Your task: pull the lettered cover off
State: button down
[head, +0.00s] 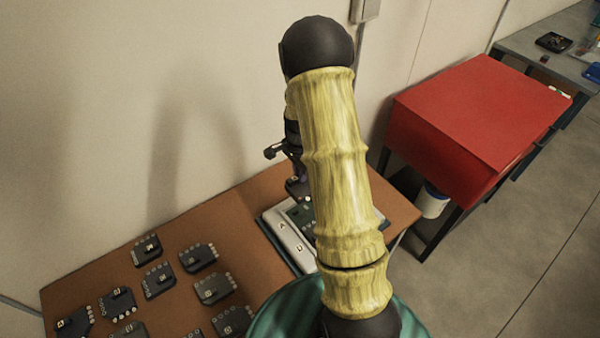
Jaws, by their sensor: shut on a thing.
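My gripper (299,174) is at the far side of the brown table, partly hidden behind my yellow arm. It points down and is shut on a dark cover (294,187), of which only a small part shows. I cannot read a letter on it. Below it lies a pale grey case (291,244) with the letters A and D on its near left edge. A green circuit board (303,214) shows inside the case. My arm hides the right part of the case, and I cannot tell whether the cover still touches it.
Several dark lettered pieces (198,257) lie spread over the left of the brown table (232,214). A wall stands close behind. A red box-like surface (480,115) and a white bucket (432,203) are to the right. A teal round thing (279,316) is at the bottom.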

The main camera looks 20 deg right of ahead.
jog(key=shift+r+p, duration=0.8)
jog(key=shift+r, duration=0.5)
